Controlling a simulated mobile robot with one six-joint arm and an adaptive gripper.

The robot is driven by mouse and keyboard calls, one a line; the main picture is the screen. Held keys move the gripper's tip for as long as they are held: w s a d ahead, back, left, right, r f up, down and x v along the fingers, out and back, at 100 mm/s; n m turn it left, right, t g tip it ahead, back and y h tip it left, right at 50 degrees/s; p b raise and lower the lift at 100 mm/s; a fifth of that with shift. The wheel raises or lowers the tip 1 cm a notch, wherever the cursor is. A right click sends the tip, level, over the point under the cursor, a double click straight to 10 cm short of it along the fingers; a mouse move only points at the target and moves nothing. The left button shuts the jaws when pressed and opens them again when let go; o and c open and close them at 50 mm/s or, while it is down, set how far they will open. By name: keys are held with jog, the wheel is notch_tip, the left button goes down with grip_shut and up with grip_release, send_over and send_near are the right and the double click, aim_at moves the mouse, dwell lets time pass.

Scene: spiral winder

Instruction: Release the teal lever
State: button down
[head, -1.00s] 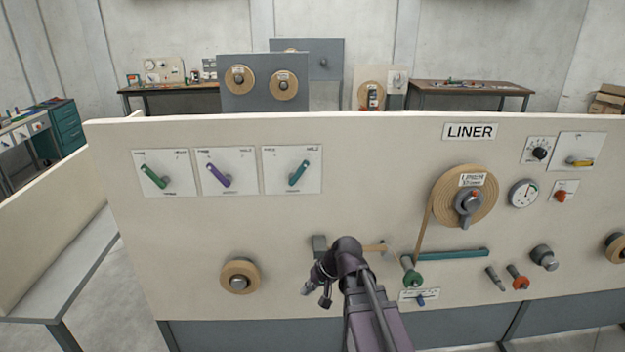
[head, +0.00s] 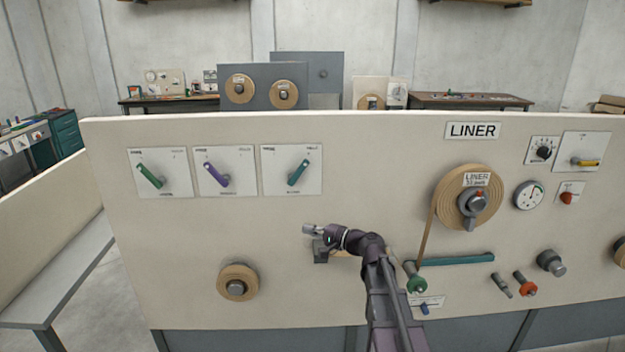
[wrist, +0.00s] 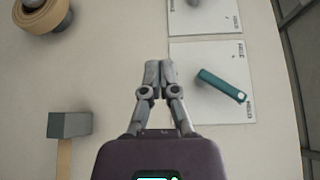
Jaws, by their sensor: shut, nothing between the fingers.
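The teal lever (head: 298,172) is on the rightmost of three white plates at the panel's upper left and leans up to the right. In the wrist view the teal lever (wrist: 221,85) lies slanted, right of my gripper (wrist: 160,66). The lettering HOLD is on its plate. My gripper is shut and empty, its fingertips together and apart from the lever. In the head view my gripper (head: 308,229) is below the teal lever's plate, in front of the panel.
A purple lever (head: 217,174) and a green lever (head: 150,175) sit left of the teal one. A grey block (wrist: 70,125) sticks out below my gripper. A tape roll (head: 237,283) is at lower left. The panel between plates and block is bare.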

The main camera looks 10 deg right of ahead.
aim_at(298, 173)
jog(key=w+d+r+m+t+h+b, duration=0.1)
jog(key=w+d+r+m+t, duration=0.1)
jog(key=d, duration=0.4)
jog(key=w+d+r+m+t+b, duration=0.2)
jog(key=w+d+m+t, duration=0.2)
jog(key=d+m+t, duration=0.1)
jog(key=shift+d+r+m+t+h, duration=0.3)
jog(key=shift+d+m+t+h, duration=0.1)
jog(key=shift+m+t, duration=0.45)
jog(key=shift+w, duration=0.15)
jog(key=p+x, duration=0.1)
jog(key=x, duration=0.2)
jog(key=p+x, duration=0.2)
jog(key=x, duration=0.2)
jog(key=s+a+p+x, duration=0.1)
jog(key=p+x, duration=0.1)
jog(key=x, duration=0.2)
jog(key=shift+w+a+r, duration=0.1)
jog(key=shift+w+r, duration=0.1)
jog(key=shift+r, duration=0.2)
jog(key=shift+w+a+r+p, duration=0.1)
jog(key=shift+a+r+p, duration=0.45)
jog(key=shift+a, duration=0.3)
jog(key=shift+d, duration=0.2)
